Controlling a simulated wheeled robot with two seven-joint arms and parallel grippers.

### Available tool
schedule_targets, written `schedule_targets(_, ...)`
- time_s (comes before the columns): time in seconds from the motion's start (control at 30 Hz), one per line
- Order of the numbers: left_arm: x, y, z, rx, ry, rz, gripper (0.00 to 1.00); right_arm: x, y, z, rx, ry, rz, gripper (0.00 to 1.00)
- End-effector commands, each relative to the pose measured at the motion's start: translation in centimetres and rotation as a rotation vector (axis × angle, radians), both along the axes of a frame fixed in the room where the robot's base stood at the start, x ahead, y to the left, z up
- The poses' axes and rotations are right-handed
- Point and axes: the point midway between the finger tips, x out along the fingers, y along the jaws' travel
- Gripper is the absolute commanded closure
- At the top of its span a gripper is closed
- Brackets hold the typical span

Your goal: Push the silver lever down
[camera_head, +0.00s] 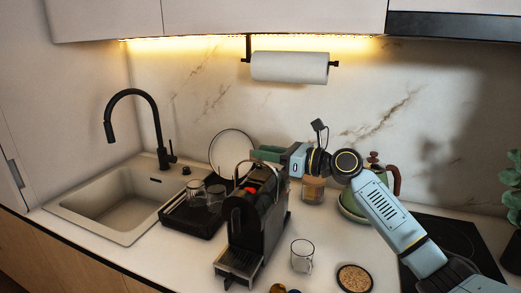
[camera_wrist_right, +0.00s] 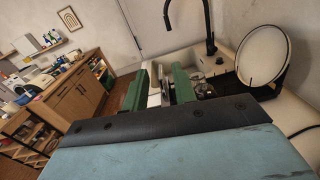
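A black coffee machine (camera_head: 258,218) stands on the counter, with a red spot on its top. Its silver lever (camera_head: 237,171) looks like a thin raised loop at the top of the machine. My right gripper (camera_head: 258,153) is just behind and above the machine top, reaching in from the right, with its green fingers close to the loop. I cannot tell whether they touch it. In the right wrist view the fingers stand apart with a gap between them (camera_wrist_right: 159,88), and nothing is clearly held. The lever is not clearly visible there. My left gripper is not in view.
A sink (camera_head: 118,205) with a black faucet (camera_head: 151,120) and a drying rack (camera_head: 191,217) with glasses are left of the machine. A round plate (camera_head: 230,146) stands behind. A glass mug (camera_head: 302,256) and a round coaster (camera_head: 354,278) are at the front right.

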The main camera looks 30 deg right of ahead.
Motion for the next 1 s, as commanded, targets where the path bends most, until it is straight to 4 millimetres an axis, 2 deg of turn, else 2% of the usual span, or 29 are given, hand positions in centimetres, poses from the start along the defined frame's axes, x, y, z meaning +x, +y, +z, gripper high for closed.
schedule_targets(0.2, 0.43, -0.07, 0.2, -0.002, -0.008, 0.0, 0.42, 1.32, 1.03, 0.01, -0.001, -0.001, 0.0, 0.73)
schedule_targets(0.47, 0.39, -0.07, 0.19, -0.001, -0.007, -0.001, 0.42, 1.42, 1.13, -0.06, -0.001, 0.0, 0.0, 0.73)
schedule_targets(0.5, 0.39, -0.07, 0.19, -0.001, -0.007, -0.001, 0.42, 1.42, 1.13, -0.06, -0.001, 0.0, 0.0, 0.74)
schedule_targets(0.7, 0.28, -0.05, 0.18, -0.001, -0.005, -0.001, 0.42, 1.4, 1.11, -0.06, -0.001, 0.0, 0.0, 1.0)
schedule_targets(1.0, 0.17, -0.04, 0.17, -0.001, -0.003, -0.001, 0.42, 1.39, 1.09, -0.05, -0.001, 0.0, 0.0, 1.0)
